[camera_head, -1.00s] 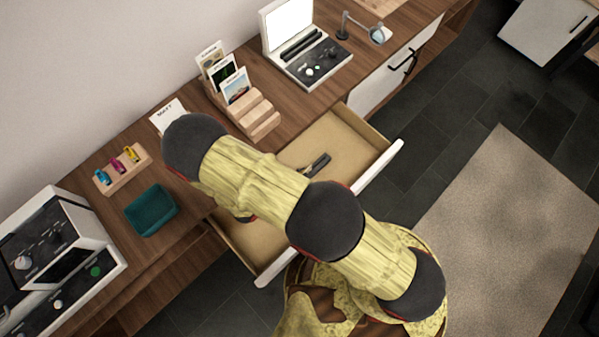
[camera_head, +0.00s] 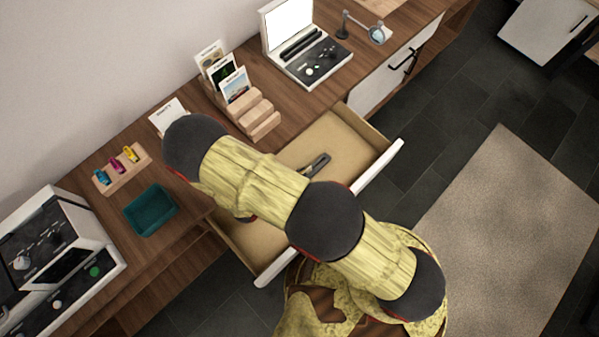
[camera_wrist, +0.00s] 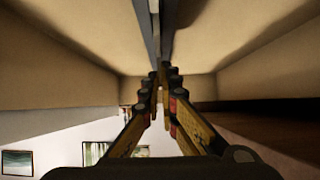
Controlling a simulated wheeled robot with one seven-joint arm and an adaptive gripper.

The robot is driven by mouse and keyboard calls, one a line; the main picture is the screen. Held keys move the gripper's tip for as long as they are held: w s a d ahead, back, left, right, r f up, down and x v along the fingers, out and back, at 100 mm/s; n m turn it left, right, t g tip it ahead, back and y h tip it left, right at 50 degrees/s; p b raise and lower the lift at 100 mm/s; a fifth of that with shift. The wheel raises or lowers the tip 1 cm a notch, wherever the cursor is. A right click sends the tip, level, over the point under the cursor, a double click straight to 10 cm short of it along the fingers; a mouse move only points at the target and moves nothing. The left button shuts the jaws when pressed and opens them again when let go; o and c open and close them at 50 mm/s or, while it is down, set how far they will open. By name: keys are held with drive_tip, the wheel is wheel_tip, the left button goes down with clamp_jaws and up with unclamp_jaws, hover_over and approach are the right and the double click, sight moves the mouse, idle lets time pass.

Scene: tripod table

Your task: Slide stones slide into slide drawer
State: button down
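The open drawer (camera_head: 352,128) has a beige inside and a white front and sticks out from the wooden desk. Several picture slides (camera_head: 222,72) stand in a stepped wooden rack (camera_head: 262,118); I cannot read which one is the stones slide. My gripper's yellow fingers with black and red pads (camera_wrist: 160,88) show in the wrist view. Their tips are close together beside a dark grey bar (camera_wrist: 152,30); whether they hold anything is unclear. My arm covers the middle of the drawer in the head view.
A dark object (camera_head: 318,164) shows in the drawer. A teal tray (camera_head: 151,210), a holder with coloured pieces (camera_head: 122,170) and a white card (camera_head: 168,115) are on the desk. White devices (camera_head: 305,45) (camera_head: 60,260) stand at both ends.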

drive_tip(key=shift+f+b, duration=0.45)
drive_tip(key=shift+f, duration=0.85)
drive_tip(key=shift+s+f, duration=0.1)
drive_tip(key=c, duration=2.3)
unclamp_jaws()
drive_tip(key=o, duration=0.3)
drive_tip(key=shift+d+f, duration=0.1)
drive_tip(key=shift+o, duration=0.2)
